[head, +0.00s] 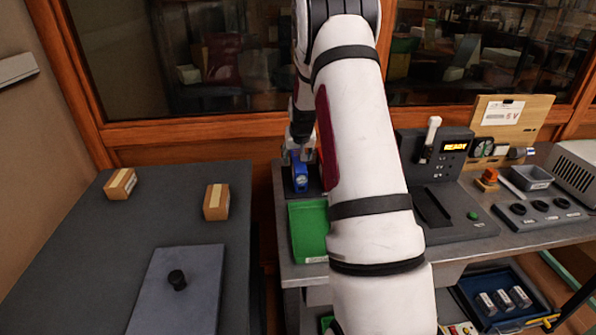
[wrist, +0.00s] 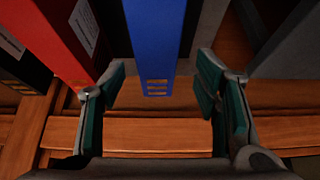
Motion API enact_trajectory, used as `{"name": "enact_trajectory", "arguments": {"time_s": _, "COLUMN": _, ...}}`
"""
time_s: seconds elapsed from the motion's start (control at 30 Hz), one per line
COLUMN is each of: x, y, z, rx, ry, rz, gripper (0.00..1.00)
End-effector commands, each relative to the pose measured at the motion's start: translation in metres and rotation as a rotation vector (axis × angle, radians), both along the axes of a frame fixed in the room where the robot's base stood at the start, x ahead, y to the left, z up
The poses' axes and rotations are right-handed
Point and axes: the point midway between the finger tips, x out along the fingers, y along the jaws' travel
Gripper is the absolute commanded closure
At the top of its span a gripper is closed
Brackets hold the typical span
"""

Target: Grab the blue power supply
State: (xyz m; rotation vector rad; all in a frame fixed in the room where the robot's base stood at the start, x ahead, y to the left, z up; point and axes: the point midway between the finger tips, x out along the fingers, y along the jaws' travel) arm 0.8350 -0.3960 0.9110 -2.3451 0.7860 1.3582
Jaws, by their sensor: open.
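The blue power supply (head: 301,178) stands upright at the left end of the right-hand bench in the head view, just below my gripper (head: 297,152). In the wrist view the blue power supply (wrist: 158,40) reaches in from the top centre, with slots near its lower end. My gripper (wrist: 160,78) is open there, with one green-padded finger on each side of the blue unit. A gap shows on both sides, and I see no contact. My arm hides part of the bench around it in the head view.
A red unit (wrist: 62,35) with a white label stands close left of the blue one in the wrist view. A green tray (head: 308,228) lies in front on the bench. A console (head: 440,180) reading READY is to the right. The left table (head: 110,250) holds two small boxes.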

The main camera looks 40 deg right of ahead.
Motion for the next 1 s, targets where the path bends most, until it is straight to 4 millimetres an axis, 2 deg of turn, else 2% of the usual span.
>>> {"name": "enact_trajectory", "arguments": {"time_s": 0.27, "x": 0.007, "y": -0.006, "z": -0.019, "rx": 0.001, "ry": 0.002, "rz": 0.000, "gripper": 0.43}}
{"name": "enact_trajectory", "arguments": {"time_s": 0.5, "x": 0.016, "y": -0.017, "z": -0.050, "rx": 0.001, "ry": 0.002, "rz": 0.000, "gripper": 0.43}}
{"name": "enact_trajectory", "arguments": {"time_s": 0.6, "x": 0.020, "y": -0.020, "z": -0.057, "rx": 0.001, "ry": 0.001, "rz": 0.000, "gripper": 0.43}}
{"name": "enact_trajectory", "arguments": {"time_s": 1.0, "x": 0.022, "y": -0.021, "z": -0.060, "rx": 0.000, "ry": 0.000, "rz": 0.000, "gripper": 0.43}}
